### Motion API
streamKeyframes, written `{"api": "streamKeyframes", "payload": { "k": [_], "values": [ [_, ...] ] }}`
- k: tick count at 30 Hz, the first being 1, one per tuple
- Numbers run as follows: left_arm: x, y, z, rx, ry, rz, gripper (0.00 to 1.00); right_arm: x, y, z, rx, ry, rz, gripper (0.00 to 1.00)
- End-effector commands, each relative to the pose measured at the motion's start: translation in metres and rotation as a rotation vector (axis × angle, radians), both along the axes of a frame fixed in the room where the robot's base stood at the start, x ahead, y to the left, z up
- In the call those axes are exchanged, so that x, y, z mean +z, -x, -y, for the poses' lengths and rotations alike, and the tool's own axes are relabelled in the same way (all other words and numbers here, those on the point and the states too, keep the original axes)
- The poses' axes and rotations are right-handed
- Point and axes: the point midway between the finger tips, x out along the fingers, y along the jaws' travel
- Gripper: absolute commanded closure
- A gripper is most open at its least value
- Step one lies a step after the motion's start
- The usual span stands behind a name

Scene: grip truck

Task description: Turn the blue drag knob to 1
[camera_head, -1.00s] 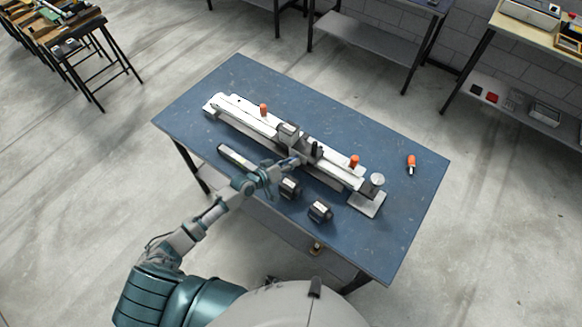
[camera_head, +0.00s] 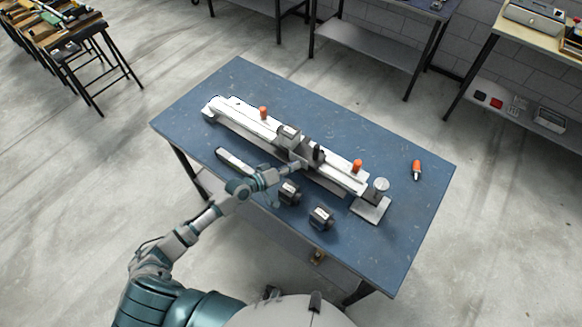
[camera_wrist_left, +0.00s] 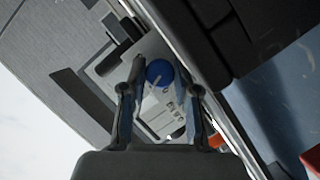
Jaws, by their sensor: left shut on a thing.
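The blue drag knob (camera_wrist_left: 160,73) shows in the left wrist view, round, with a pale pointer mark. It sits on a light grey panel (camera_wrist_left: 165,108) of a device and lies between the fingers of my left gripper (camera_wrist_left: 160,92). The fingers are closed in on both sides of the knob. In the head view my left gripper (camera_head: 296,168) reaches the near side of the grey carriage (camera_head: 290,138) on the long white rail (camera_head: 240,115); the knob itself is hidden there. The number the pointer faces is too small to read. My right gripper is not in view.
The rail carries two orange knobs (camera_head: 263,112) (camera_head: 357,165). Two dark blocks (camera_head: 289,192) (camera_head: 321,217) and a long bar (camera_head: 234,160) lie near my left arm. An orange-handled tool (camera_head: 417,169) lies at the right. The blue table's (camera_head: 400,240) right front corner is clear.

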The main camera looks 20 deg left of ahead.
Motion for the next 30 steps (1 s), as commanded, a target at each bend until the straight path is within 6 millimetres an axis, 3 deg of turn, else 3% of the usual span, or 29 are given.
{"api": "streamKeyframes", "payload": {
  "k": [2, 3, 6, 18, 30],
  "values": [
    [-0.005, 0.002, 0.0, -0.003, -0.004, -0.01, 1.0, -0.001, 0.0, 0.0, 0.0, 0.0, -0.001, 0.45],
    [-0.005, 0.002, 0.0, -0.003, -0.004, -0.01, 0.67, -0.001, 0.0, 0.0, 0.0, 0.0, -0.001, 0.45],
    [-0.004, 0.002, 0.0, -0.003, -0.004, -0.008, 0.44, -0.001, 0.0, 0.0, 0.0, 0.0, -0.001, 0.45],
    [-0.001, 0.007, -0.005, 0.0, -0.004, -0.003, 0.44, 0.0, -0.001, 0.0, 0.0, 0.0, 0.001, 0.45],
    [0.018, 0.072, -0.055, -0.003, -0.008, -0.008, 0.44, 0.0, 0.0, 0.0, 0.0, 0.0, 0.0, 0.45]
  ]
}}
